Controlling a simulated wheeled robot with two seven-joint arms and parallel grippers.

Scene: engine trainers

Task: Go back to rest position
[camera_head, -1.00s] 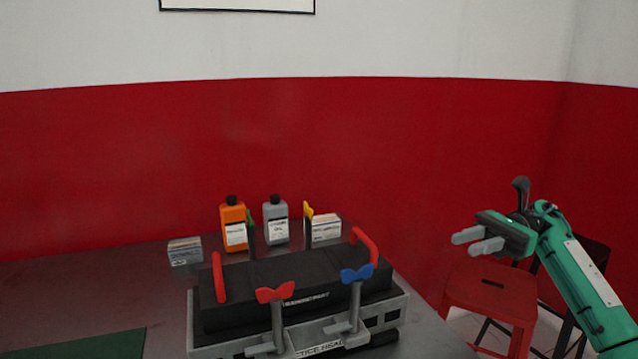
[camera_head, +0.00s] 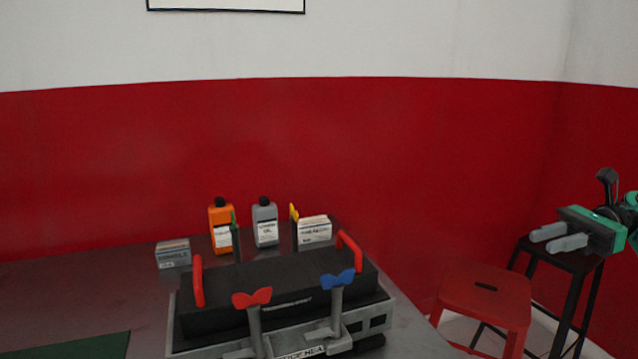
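My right gripper (camera_head: 560,238) is at the right edge of the head view, held in the air over the black stool. Its two grey fingers point left with a small gap between them and nothing held. My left gripper is not in view. The engine trainer (camera_head: 280,290) sits on the grey table, well to the left of my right gripper. It has a black cover with red handles and two upright levers, one with a red knob (camera_head: 252,298) and one with a blue knob (camera_head: 338,279).
An orange bottle (camera_head: 221,228), a grey bottle (camera_head: 265,222) and small boxes (camera_head: 314,229) stand behind the trainer. A green mat (camera_head: 80,347) lies at the front left. A red stool (camera_head: 484,300) and a black stool (camera_head: 572,262) stand right of the table. A red and white wall closes the back.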

